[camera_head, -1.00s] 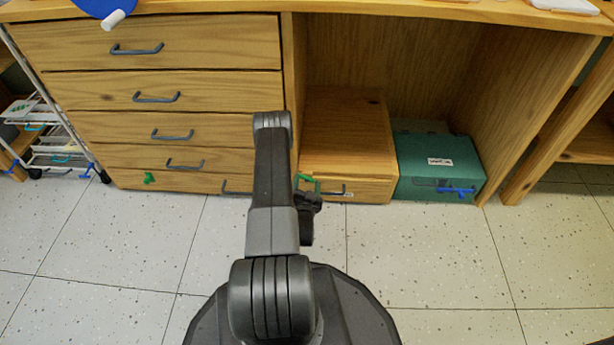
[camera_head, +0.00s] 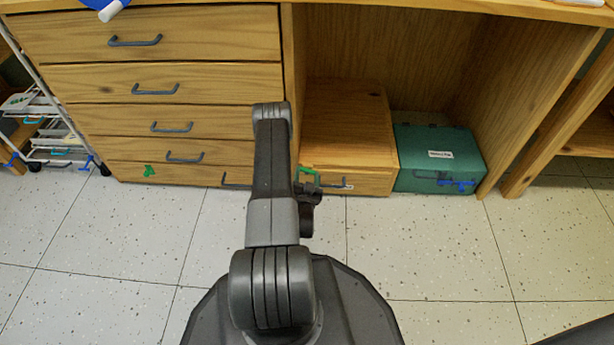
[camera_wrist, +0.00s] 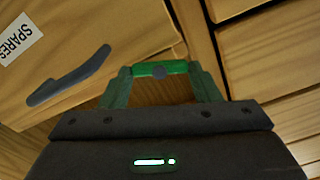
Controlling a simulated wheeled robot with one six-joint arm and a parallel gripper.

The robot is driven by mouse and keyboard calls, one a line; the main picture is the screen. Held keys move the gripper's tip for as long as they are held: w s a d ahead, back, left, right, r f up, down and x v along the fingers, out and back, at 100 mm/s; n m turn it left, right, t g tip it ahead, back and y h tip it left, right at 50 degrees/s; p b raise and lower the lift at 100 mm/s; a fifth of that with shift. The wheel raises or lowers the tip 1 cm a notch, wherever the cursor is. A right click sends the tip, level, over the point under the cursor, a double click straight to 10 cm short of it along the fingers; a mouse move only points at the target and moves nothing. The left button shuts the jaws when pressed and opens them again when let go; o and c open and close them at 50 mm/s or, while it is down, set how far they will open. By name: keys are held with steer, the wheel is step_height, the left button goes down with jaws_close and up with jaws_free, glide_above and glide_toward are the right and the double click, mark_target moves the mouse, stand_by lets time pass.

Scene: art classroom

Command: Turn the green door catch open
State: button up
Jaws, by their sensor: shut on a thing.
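In the head view the catch (camera_head: 308,172) shows at the box's upper left front. My gripper (camera_wrist: 162,76) is shut on the catch, one finger at each end of the bar. In the head view my gripper (camera_head: 308,192) is a dark shape just below the catch, partly behind my arm. The wooden box (camera_head: 370,181) has a dark handle (camera_wrist: 70,77) and a "SPARES" label (camera_wrist: 20,39).
A teal case (camera_head: 425,181) with a blue latch stands right of the box. A drawer stack (camera_head: 215,88) is at left, with another small green piece (camera_head: 149,171) on its bottom drawer. A white wire rack (camera_head: 62,150) stands far left. The floor (camera_head: 420,245) in front is clear.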

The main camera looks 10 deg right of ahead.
steer(key=shift+n, duration=2)
steer(key=o, duration=0.7)
